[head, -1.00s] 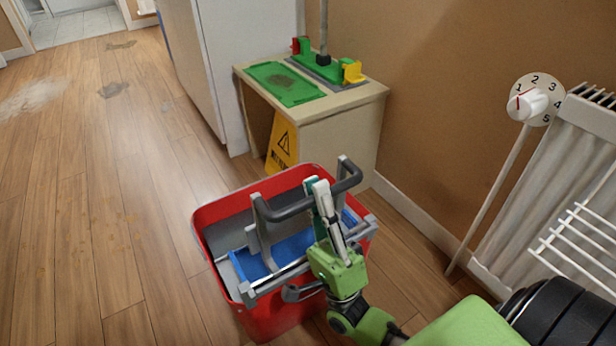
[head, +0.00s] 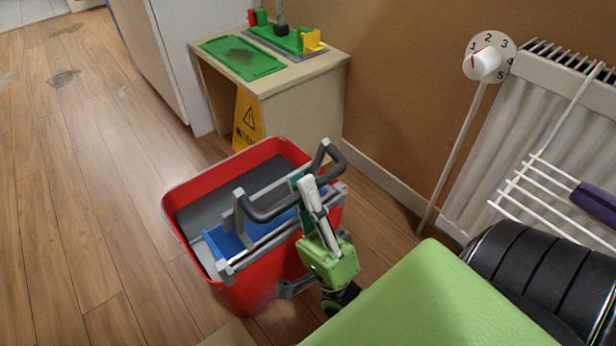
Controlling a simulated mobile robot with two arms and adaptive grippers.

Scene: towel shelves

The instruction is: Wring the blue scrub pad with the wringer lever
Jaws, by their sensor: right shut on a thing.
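The blue scrub pad (head: 226,243) lies in the grey wringer (head: 227,271) on the red bucket (head: 255,291). It is partly hidden by the wringer's front bar and lever. The dark grey wringer lever (head: 269,213) stands over the wringer, its U-shaped handle above the pad. My right gripper (head: 304,184) reaches up from the front, in front of the bucket, and is shut on the lever's handle bar. My left gripper is not in view.
A low wooden cabinet (head: 305,112) with a green mat (head: 243,57) stands behind the bucket, a yellow warning sign (head: 247,120) against it. A radiator (head: 540,110), a dial (head: 488,58) and a white rack (head: 545,195) holding something purple are right. Floor at left is open.

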